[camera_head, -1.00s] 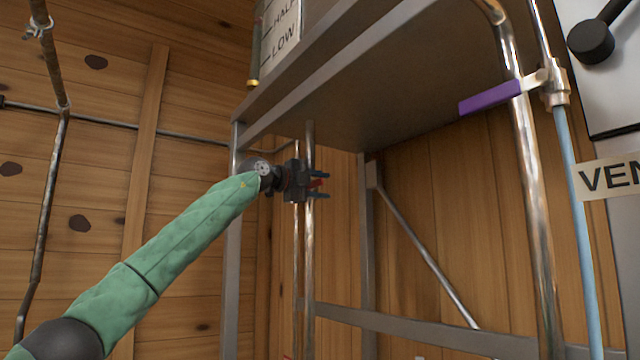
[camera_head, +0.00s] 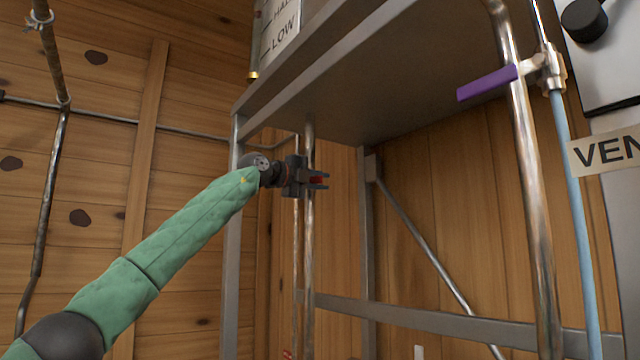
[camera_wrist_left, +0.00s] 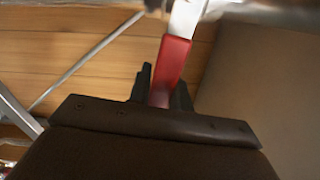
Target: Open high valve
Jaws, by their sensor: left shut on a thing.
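A valve with a red handle shows in the left wrist view (camera_wrist_left: 172,68), its bare metal end running up to a blurred pipe at the top. My left gripper (camera_head: 318,181) is at the vertical metal pipe (camera_head: 309,230) under the shelf, with its fingers pointing right. Red shows between its fingers in the head view. In the left wrist view the fingers (camera_wrist_left: 160,90) sit on both sides of the red handle's lower end, shut on it. Another valve handle, purple (camera_head: 487,84), is on the right by a light blue pipe. My right gripper is not in view.
The grey metal stand (camera_head: 380,55) has its shelf just above my left gripper and a leg (camera_head: 233,260) beside my arm. A thick metal pipe (camera_head: 535,200) and a sign reading "VEN" (camera_head: 606,150) are at the right. A gauge marked "LOW" (camera_head: 286,36) is above.

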